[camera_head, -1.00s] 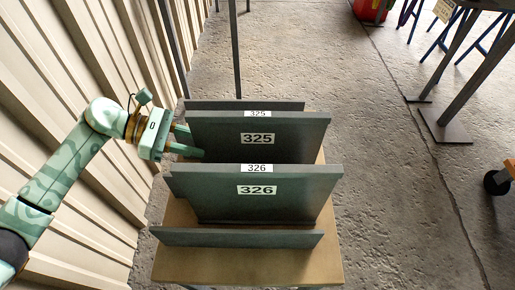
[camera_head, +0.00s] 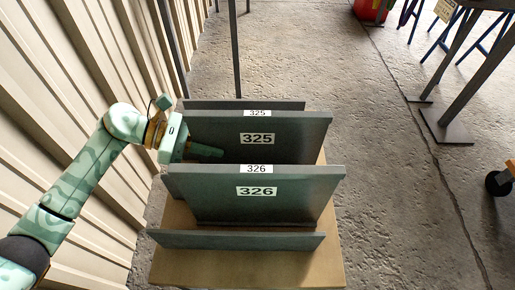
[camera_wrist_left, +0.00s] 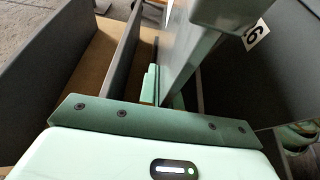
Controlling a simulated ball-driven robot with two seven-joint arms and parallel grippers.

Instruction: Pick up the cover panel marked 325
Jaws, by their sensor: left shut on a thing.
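The cover panel marked 325 (camera_head: 285,145) stands upright in the rack, a dark grey-green plate with white labels on its top edge and face. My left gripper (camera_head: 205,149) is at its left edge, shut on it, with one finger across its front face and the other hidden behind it. In the left wrist view the panel's edge (camera_wrist_left: 182,45) lies between the fingers. The cover panel marked 326 (camera_head: 290,205) stands upright in front of it. My right gripper is not in view.
The rack has a low back plate (camera_head: 230,104), a low front plate (camera_head: 235,240) and a wooden base (camera_head: 250,268). A ribbed wall (camera_head: 60,70) runs along the left. Concrete floor (camera_head: 390,200) is open to the right. Dark table legs (camera_head: 447,128) stand at upper right.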

